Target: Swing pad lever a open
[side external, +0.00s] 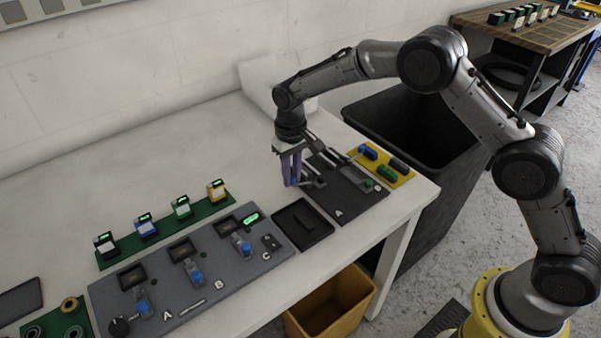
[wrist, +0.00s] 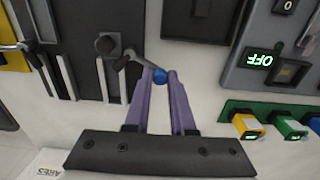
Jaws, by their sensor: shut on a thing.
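The pad lever a (wrist: 130,56) is a dark bent arm turning on a round pivot (wrist: 108,44) at the edge of a dark grooved board (wrist: 68,20). A blue ball knob (wrist: 159,76) tops its free end. My gripper (wrist: 160,77) has purple fingers shut on this knob, one on each side. In the side view my gripper (side external: 291,181) reaches down at the left edge of the board (side external: 352,200), which is marked A and B. The lever is small and partly hidden there. A second lever (wrist: 20,46) lies at the left in the wrist view.
A black tray (side external: 302,224) and a grey panel (side external: 190,265) with blue-knobbed clamps lie left of the board. A yellow tray (side external: 401,177) with coloured blocks sits right of it. A green strip (side external: 165,231) carries several displays. Bare white table lies behind my gripper.

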